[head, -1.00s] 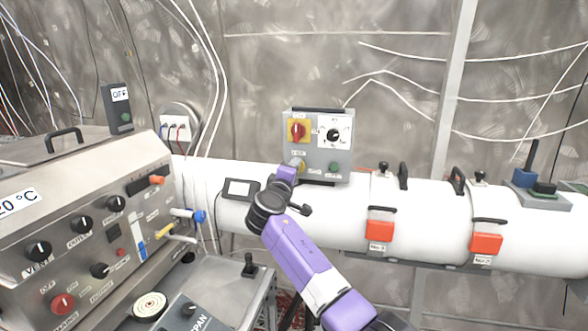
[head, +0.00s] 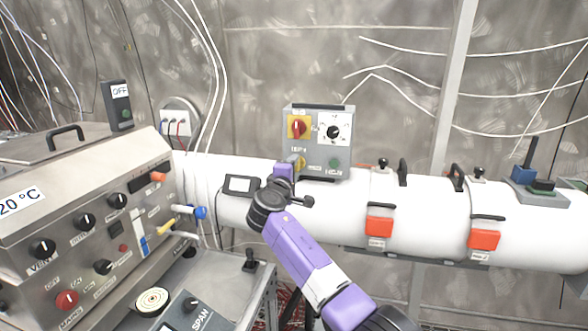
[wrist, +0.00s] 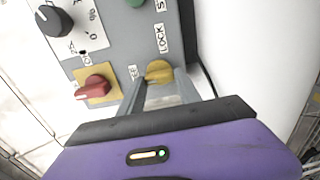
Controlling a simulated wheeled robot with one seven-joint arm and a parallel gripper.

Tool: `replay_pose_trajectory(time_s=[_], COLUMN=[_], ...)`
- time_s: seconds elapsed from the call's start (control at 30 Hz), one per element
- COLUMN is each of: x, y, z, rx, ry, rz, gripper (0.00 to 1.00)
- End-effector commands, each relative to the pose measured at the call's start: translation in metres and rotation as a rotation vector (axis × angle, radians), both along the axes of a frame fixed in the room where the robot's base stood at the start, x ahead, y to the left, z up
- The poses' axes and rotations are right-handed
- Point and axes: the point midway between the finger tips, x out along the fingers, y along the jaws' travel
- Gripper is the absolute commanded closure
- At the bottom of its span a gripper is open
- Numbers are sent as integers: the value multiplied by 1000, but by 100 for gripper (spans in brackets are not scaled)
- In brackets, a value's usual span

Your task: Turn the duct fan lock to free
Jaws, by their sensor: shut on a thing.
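The duct fan lock is a yellow knob (wrist: 158,72) low on a grey control box (head: 318,150) standing on the white duct. In the wrist view, a LOCK label (wrist: 161,39) is beside the knob on one side, and a partly hidden label (wrist: 133,73) is on the other. My gripper (wrist: 160,92) is shut on the yellow knob, one finger on each side. In the head view, my purple gripper (head: 284,172) covers part of the knob (head: 300,161). I cannot tell exactly which way the knob points.
The box also carries a red switch on a yellow plate (head: 297,127), a black dial (head: 334,131) and a green button (head: 335,162). A steel console (head: 85,235) stands at left. Orange latches (head: 379,226) and black handles sit along the duct (head: 430,210) at right.

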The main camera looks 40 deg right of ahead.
Motion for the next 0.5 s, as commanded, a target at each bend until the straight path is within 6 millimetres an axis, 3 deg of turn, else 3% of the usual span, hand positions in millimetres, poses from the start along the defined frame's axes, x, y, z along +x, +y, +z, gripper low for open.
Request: replay_pose_trajectory(time_s=[0.03,0.1,0.13,0.5], x=[1,0,0,-2], y=[1,1,1,3], z=[-1,-1,-1,-1], rx=[-1,-1,-1,0], ry=[3,3,3,0], rz=[2,2,2,2], gripper=[54,40,38,38])
